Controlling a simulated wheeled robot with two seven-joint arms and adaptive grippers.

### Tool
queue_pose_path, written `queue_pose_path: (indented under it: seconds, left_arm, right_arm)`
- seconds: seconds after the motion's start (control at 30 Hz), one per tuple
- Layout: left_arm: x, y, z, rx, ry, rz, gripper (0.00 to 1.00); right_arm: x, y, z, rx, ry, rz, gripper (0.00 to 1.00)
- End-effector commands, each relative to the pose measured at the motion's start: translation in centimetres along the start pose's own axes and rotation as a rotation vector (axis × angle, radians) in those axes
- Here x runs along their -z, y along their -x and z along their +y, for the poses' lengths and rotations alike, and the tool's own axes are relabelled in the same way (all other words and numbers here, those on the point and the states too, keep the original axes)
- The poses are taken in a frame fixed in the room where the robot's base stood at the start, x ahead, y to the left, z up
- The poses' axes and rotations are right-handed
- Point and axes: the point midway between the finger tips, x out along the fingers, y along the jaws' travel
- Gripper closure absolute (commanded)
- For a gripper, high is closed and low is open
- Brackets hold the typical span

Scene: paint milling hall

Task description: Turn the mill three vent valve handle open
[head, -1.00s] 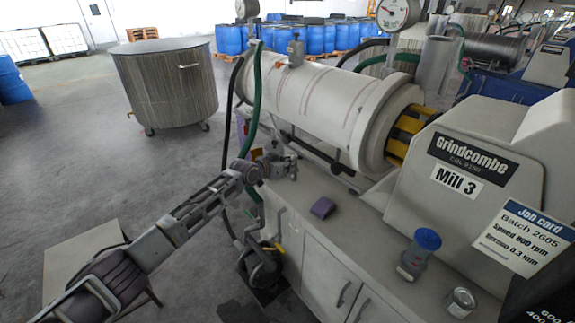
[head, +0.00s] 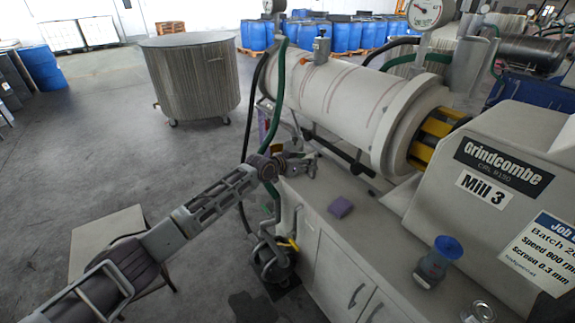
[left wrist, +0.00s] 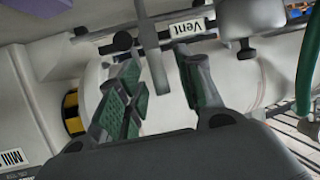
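In the left wrist view, a grey flat lever handle (left wrist: 150,45) hangs down from a dark rod beside a white "Vent" label (left wrist: 187,29). My left gripper (left wrist: 157,68) is open, with its green-padded fingers on either side of the lever's lower end. Whether either pad touches the lever I cannot tell. In the head view my left gripper (head: 304,163) is above the near left end of the Mill 3 bench (head: 330,238), by the cylinder (head: 335,92). The vent handle cannot be made out there behind the gripper. My right gripper is in neither view.
Green hoses (head: 279,85) run close to my left gripper. A dark rod (left wrist: 110,46) and a black knob (left wrist: 246,50) flank the lever.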

Motion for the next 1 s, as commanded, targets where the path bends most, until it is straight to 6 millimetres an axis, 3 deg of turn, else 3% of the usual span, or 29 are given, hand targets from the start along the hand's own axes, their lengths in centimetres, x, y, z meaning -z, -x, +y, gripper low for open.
queue_pose_path:
  seconds: [1.0]
  left_arm:
    - [-0.1,8.6,-0.1,0.002,0.0,-0.002,0.64]
  right_arm:
    - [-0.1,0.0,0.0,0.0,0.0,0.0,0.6]
